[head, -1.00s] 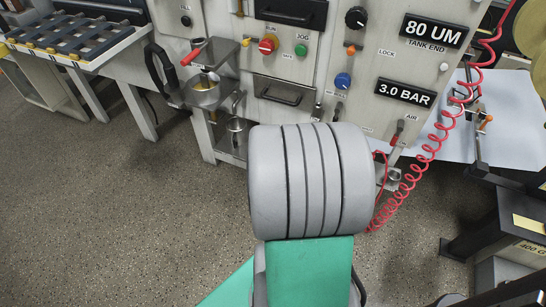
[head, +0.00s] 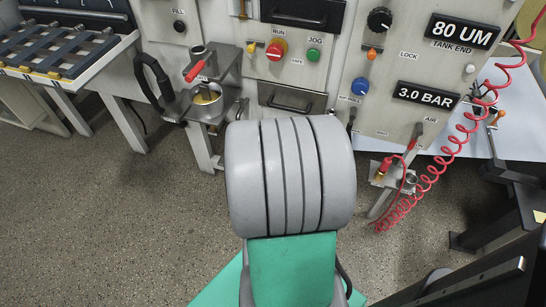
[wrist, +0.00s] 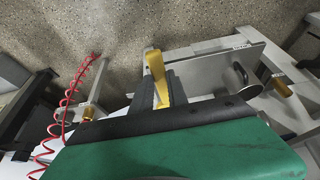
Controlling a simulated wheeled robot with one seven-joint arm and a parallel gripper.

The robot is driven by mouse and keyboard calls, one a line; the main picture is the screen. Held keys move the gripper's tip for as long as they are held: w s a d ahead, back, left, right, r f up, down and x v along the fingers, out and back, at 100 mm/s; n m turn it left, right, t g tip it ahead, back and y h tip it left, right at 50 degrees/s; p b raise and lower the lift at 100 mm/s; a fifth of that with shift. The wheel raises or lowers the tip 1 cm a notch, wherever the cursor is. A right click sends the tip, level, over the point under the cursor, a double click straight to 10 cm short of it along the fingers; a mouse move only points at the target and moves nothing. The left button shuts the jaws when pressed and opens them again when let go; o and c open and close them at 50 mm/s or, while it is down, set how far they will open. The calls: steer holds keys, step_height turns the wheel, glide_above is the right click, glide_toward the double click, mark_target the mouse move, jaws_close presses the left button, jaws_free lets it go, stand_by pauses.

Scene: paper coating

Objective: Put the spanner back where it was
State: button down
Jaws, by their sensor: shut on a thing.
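In the wrist view a flat yellow tool, which I take for the spanner (wrist: 154,66), stands up from between the dark jaws of my gripper (wrist: 162,103). My gripper is shut on it. Its lower end is hidden by the jaws. In the head view my own grey and green arm covers the gripper and the spanner. I cannot tell from these frames which spot is the spanner's own place.
The machine's control panel (head: 300,70) stands ahead, with buttons and displays. A red coiled air hose (head: 440,165) hangs at its right. A cup on a bracket (head: 206,100) juts out at its left. A roller rack (head: 70,50) stands far left. Floor (head: 110,220) is open at left.

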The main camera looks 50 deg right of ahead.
steer(key=w+d+f+b, duration=0.4)
steer(key=w+d+f, duration=0.5)
steer(key=w+f, duration=0.1)
steer(key=shift+d, duration=0.4)
steer(key=shift+f+b, duration=0.7)
steer(key=shift+f, duration=0.9)
steer(key=c, duration=1.3)
jaws_free()
steer(key=shift+r, duration=0.1)
